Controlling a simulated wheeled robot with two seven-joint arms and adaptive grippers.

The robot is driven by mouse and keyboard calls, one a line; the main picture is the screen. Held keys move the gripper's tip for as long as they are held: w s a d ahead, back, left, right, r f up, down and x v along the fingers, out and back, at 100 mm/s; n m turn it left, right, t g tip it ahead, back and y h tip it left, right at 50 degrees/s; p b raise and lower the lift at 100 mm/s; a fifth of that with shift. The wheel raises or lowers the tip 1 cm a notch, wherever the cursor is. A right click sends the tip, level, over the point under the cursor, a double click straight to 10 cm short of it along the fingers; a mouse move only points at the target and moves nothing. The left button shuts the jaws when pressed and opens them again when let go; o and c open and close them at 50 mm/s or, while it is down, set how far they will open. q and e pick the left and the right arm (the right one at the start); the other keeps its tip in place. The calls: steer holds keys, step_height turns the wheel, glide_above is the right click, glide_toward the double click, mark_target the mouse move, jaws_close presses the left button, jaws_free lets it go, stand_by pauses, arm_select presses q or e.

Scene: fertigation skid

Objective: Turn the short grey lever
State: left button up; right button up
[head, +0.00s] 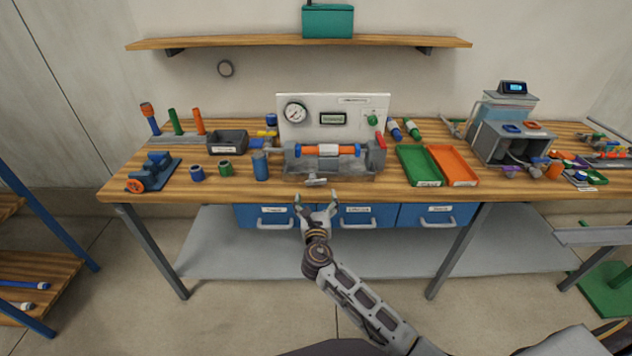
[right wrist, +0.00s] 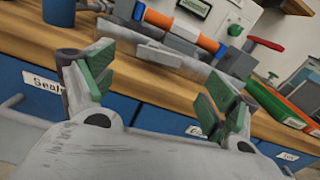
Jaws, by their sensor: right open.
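The short grey lever (head: 315,181) sits low on the front of the grey skid base, below the orange pipe (head: 324,150). In the right wrist view the lever (right wrist: 160,54) shows as a pale flat bar beyond the fingers, a little above the gap between them. My right gripper (head: 316,200) is open and empty, in front of the bench edge and just short of the lever. In the right wrist view its green-padded fingers (right wrist: 155,95) stand wide apart, not touching the lever. My left gripper is not in view.
A white panel (head: 349,112) with a gauge stands behind the pipe. A blue cylinder (head: 260,166) stands left of the skid. A green tray (head: 419,167) and an orange tray (head: 453,166) lie to its right. Blue drawers (head: 368,216) hang below the wooden bench top.

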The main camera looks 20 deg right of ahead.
mark_target(316, 182)
steer(key=shift+b+x, duration=0.3)
steer(key=shift+x, duration=4.5)
steer(key=shift+c, duration=0.4)
steer(key=shift+f, duration=0.1)
steer(key=c, duration=1)
